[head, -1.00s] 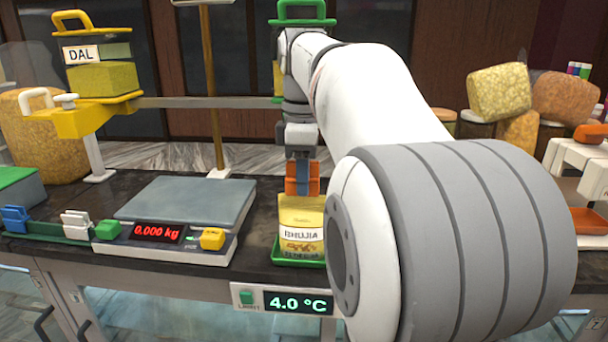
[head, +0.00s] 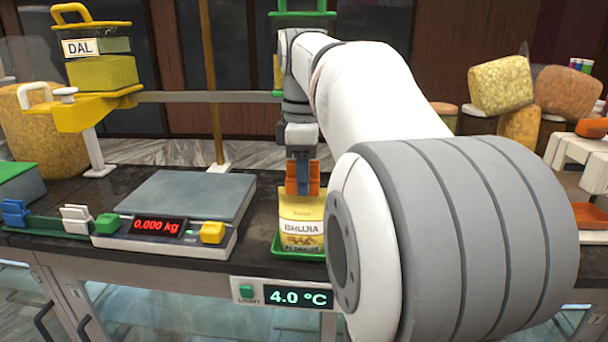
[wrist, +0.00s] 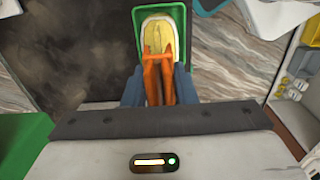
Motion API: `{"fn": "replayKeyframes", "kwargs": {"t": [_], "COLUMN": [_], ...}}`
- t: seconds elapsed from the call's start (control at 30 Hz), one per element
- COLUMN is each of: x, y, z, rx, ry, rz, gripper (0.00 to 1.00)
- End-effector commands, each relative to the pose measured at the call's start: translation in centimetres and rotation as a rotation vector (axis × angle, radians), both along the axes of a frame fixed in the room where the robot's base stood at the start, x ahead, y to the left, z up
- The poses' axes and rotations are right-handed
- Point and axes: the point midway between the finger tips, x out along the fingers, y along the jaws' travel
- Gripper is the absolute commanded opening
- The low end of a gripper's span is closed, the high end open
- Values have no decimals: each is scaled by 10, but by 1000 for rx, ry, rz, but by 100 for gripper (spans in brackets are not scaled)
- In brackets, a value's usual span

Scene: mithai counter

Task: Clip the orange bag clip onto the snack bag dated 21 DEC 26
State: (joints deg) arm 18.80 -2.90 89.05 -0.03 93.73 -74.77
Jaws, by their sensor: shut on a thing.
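The orange bag clip (head: 313,178) is between the fingers of my gripper (head: 302,180), which is shut on it. The snack bag (head: 301,228), yellow and white and labelled BHUJIA, stands upright in a green tray (head: 279,247) directly below the clip. Its date print is too small to read surely. In the wrist view the clip (wrist: 151,78) reaches forward between the fingers, its tips over the near part of the bag top (wrist: 157,33). I cannot tell whether the clip touches or grips the bag. My arm hides what lies right of the bag.
A scale (head: 185,195) reading 0.000 kg stands left of the bag. A blue clip (head: 15,213) and a white clip (head: 76,218) sit on a green rail at far left. A yellow balance pan (head: 80,110) holds a DAL container. The counter's front edge is close to the tray.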

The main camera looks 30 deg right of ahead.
Motion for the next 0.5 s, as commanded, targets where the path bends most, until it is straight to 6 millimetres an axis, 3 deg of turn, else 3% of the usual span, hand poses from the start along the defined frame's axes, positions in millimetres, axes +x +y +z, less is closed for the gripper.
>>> {"fn": "replayKeyframes", "kwargs": {"t": [0.5], "x": [0], "y": [0], "z": [-13], "rx": [0], "ry": [0], "rz": [0], "gripper": [3]}}
